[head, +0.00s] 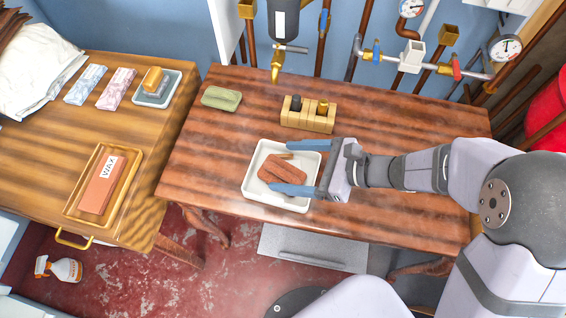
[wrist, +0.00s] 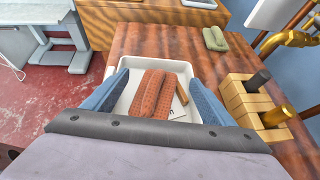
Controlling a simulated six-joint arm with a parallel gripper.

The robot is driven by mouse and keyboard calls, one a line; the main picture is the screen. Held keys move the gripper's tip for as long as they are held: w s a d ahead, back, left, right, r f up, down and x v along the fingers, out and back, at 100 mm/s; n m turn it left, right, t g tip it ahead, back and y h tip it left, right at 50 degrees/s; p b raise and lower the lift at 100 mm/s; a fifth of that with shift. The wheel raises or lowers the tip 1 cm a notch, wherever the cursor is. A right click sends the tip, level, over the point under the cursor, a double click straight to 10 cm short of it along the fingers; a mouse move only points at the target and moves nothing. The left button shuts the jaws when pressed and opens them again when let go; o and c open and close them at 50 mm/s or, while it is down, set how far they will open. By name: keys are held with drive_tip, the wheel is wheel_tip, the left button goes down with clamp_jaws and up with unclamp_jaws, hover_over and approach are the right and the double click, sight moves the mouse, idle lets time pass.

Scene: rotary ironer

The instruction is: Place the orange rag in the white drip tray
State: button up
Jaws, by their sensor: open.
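The orange rag (head: 282,172) is a folded, rust-orange cloth lying inside the white drip tray (head: 248,187) on the dark wooden table. It also shows in the wrist view (wrist: 152,95), within the tray's walls (wrist: 176,66). My gripper (head: 292,167) is open, with its two blue fingers spread over the tray, one on each side of the rag. In the wrist view the fingers (wrist: 158,90) stand apart from the rag.
A wooden block holder (head: 308,115) with dark and brass pieces stands behind the tray. A green pad (head: 221,98) lies at the back left. A brass tap (head: 276,66) hangs over the back edge. A side table at left bears a WAX block (head: 103,184) on a tray.

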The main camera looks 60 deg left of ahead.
drive_tip(key=v, duration=0.9)
drive_tip(key=shift+w+d, duration=0.15)
drive_tip(key=shift+d, duration=0.1)
drive_tip(key=shift+r, duration=0.15)
drive_tip(key=w+d+f+n+t+h, duration=0.1)
drive_tip(key=d, duration=0.4)
drive_tip(key=w+d+f+n+t+h, duration=0.1)
drive_tip(key=w+d+f+n+h, duration=0.1)
drive_tip(key=d, duration=0.4)
drive_tip(key=w+d+f+n+t+h, duration=0.1)
drive_tip(key=d+n, duration=0.1)
drive_tip(key=d, duration=0.4)
drive_tip(key=shift+w+d+f+h, duration=0.1)
drive_tip(key=shift+w+f+h, duration=0.1)
drive_tip(key=shift+w+h, duration=0.15)
drive_tip(key=w+d+n+t+h, duration=0.1)
drive_tip(key=d+n+t+h, duration=0.1)
drive_tip(key=d, duration=0.7)
drive_tip(key=w+d+f+n+t+h, duration=0.1)
drive_tip(key=w+d+n+t+h, duration=0.1)
drive_tip(key=d, duration=0.8)
drive_tip(key=shift+w+d+n+h, duration=0.15)
drive_tip(key=shift+d+n+h, duration=0.1)
drive_tip(key=shift+n+h, duration=0.45)
drive_tip(key=shift+r, duration=0.15)
wheel_tip(320, 180, up, 11)
drive_tip(key=p, duration=1.1)
drive_tip(key=shift+p, duration=0.35)
drive_tip(key=shift+r, duration=0.15)
